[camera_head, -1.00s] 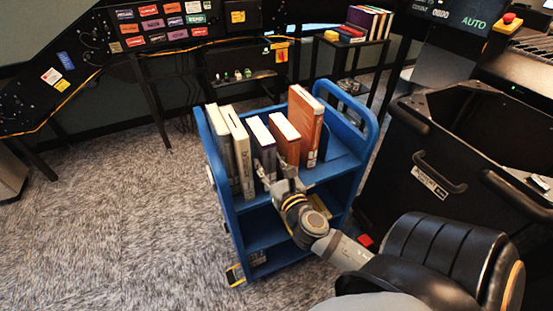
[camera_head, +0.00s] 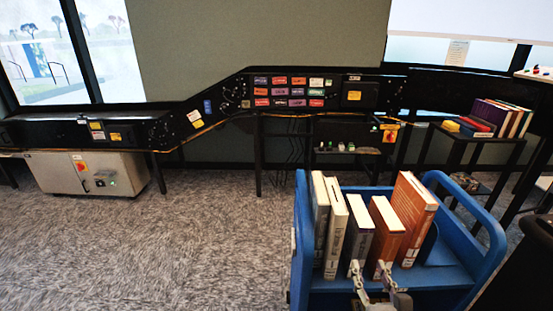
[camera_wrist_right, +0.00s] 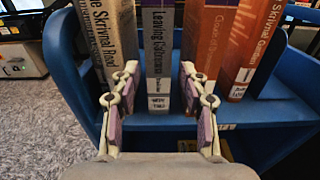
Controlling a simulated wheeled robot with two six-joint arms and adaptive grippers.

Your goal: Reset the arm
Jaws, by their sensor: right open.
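My right gripper (camera_head: 374,279) shows at the bottom of the head view, in front of the books on the blue cart (camera_head: 470,238). In the right wrist view my right gripper (camera_wrist_right: 160,108) is open, its two fingers apart with nothing held between them. The spine of a grey book titled "Leaving Gotrowna" (camera_wrist_right: 158,50) stands straight ahead, seen between the fingers. I cannot tell the exact gap to it. My left gripper is in neither view.
The cart's top shelf holds several upright books, including a tall orange one (camera_head: 412,220). A black sorter conveyor (camera_head: 330,98) runs along the wall. A small rack (camera_head: 470,140) with books stands behind right. The carpet (camera_head: 200,240) at left is clear.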

